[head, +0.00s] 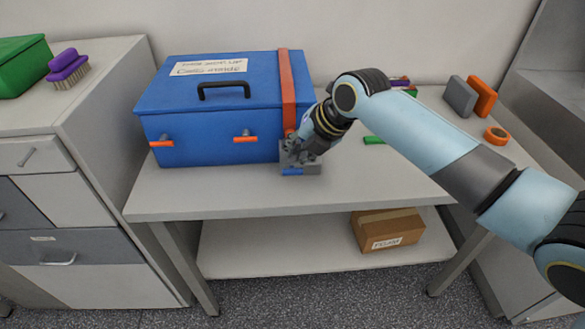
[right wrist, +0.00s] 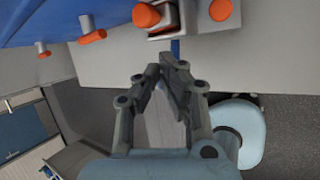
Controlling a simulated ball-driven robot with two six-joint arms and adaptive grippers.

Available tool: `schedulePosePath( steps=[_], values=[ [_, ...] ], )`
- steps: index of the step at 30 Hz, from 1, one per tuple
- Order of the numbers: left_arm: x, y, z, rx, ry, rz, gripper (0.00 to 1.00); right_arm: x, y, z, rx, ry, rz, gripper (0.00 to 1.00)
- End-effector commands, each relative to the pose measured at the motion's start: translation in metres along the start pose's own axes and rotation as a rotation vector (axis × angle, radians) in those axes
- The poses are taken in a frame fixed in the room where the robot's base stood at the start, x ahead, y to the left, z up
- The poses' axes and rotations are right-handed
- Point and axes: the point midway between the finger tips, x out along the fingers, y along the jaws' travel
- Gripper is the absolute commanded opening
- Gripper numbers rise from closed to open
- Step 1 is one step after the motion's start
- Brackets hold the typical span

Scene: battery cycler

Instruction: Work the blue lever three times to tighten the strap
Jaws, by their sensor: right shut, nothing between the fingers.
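A blue box (head: 205,118) with a black handle sits on the table, and an orange strap (head: 288,75) runs over its lid and down its front. A grey ratchet (head: 312,168) is at the strap's lower end, partly hidden by my gripper. The blue lever (head: 292,171) shows low at the ratchet's front; a narrow blue piece of it shows in the right wrist view (right wrist: 175,48). My right gripper (head: 298,150) is shut and empty, right at the ratchet in the head view. In the right wrist view its fingertips (right wrist: 162,68) are just below the blue piece; contact cannot be told. My left gripper is not in view.
Orange-tipped latches (head: 245,136) stick out of the box front. Grey and orange blocks (head: 460,96), an orange tape roll (head: 497,135) and a green piece (head: 374,140) lie on the table's right. A cardboard box (head: 388,229) is on the lower shelf. The table front is clear.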

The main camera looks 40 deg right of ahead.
Motion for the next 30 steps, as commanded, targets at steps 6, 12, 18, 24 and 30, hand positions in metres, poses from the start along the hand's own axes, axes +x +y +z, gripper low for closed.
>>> schedulePosePath(
  steps=[6,12,18,24,30],
  values=[
    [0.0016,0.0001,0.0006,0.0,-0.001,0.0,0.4,0.0025,-0.0018,-0.0019,0.0,0.0,0.0,0.0],
    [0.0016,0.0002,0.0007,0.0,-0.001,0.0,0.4,0.0025,-0.0019,-0.002,0.0,0.0,0.0,0.0],
    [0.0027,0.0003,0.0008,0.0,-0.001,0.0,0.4,0.0037,-0.0028,-0.0028,0.0,0.0,0.0,0.0],
    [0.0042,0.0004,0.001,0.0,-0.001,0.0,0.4,0.0055,-0.0041,-0.0041,0.0,0.0,0.0,0.0],
    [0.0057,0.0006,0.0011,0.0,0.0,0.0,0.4,0.0073,-0.0054,-0.0054,0.0,0.0,0.0,0.0]
  ],
)
